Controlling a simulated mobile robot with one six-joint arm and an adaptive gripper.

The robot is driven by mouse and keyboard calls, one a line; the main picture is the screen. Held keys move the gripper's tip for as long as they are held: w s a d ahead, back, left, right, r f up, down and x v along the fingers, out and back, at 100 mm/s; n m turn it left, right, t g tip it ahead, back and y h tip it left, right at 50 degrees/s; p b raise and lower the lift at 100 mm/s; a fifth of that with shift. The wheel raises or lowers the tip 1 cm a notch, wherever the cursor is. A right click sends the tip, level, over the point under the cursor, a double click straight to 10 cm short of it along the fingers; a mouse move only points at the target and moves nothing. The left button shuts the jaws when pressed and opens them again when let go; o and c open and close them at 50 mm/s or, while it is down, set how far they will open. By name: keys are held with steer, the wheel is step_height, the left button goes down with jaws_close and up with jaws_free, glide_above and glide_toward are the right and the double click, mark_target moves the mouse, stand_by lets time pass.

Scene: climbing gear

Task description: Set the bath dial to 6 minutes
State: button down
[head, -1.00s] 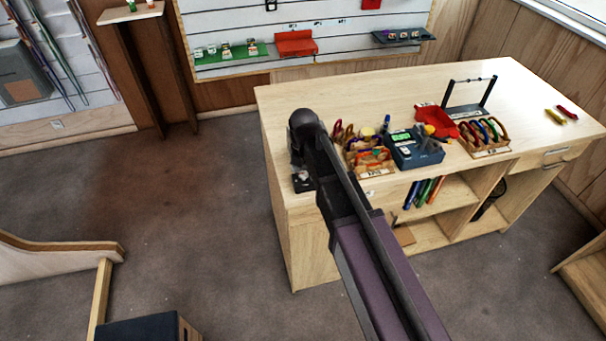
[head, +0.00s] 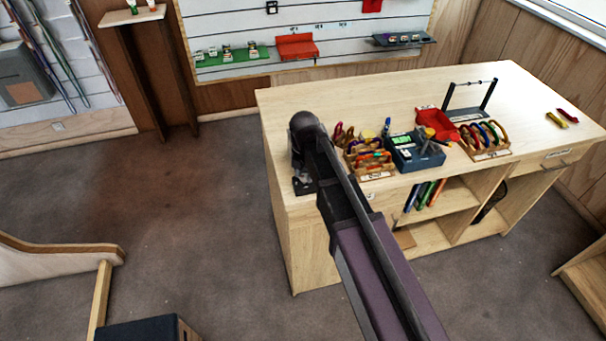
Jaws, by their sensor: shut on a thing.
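My gripper (head: 302,172) points down at the front left corner of the wooden counter, partly hidden by my own arm. It is shut at a small dark unit (head: 304,187) there, with a pale patch on it. The bath dial appears to be in the jaws, but its face and pointer are hidden, so I cannot read its setting. A blue-grey box (head: 416,154) with a lit green display stands further right on the counter, apart from my gripper.
A wooden tray of colourful gear (head: 376,173) stands between my arm and the box. A red bin (head: 436,124), a rack of coloured loops (head: 484,138) and a dark stand (head: 470,100) are further right. The back of the counter (head: 340,95) is clear.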

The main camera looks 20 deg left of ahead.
mark_target(304, 176)
steer(key=shift+s+m, duration=0.1)
steer(key=shift+m, duration=2.8)
steer(key=shift+d, duration=0.1)
steer(key=shift+c, duration=1.7)
jaws_free()
steer(key=shift+c, duration=1.2)
step_height(304, 176, up, 5)
steer(key=p, duration=0.5)
